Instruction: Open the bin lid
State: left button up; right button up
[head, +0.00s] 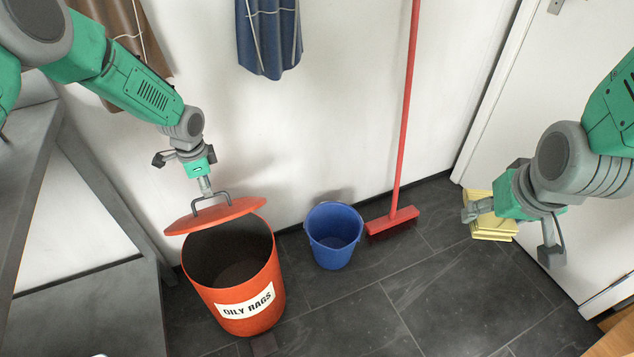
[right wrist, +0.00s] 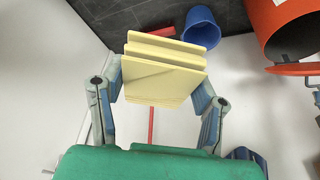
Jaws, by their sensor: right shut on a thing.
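The orange bin (head: 262,275) marked "OILY RAGS" stands on the floor with its mouth uncovered. Its orange lid (head: 235,213) is raised and tilted at the back of the rim, its handle (head: 222,195) upward. Whether the lid still touches the bin is unclear. My left gripper (head: 206,190) is right at the handle; its fingers are too small to tell their grip. The lid also shows at the right edge of the right wrist view (right wrist: 290,69).
A blue bucket (head: 333,245) stands right of the bin. A red broom (head: 402,120) leans on the wall behind. A grey bench (head: 90,190) is at the left, and a white door (head: 535,90) at the right. Dark floor (head: 410,300) in front is clear.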

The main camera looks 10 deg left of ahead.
aim_at(212, 209)
pick_arm(q)
jog(key=shift+s+a+f, duration=0.2)
jog(key=shift+f, duration=0.2)
jog(key=shift+d+r, duration=0.3)
jog(key=shift+r, duration=0.2)
notch_tip(212, 209, up, 11)
jog(key=shift+s, duration=0.35)
jog(key=shift+a, duration=0.1)
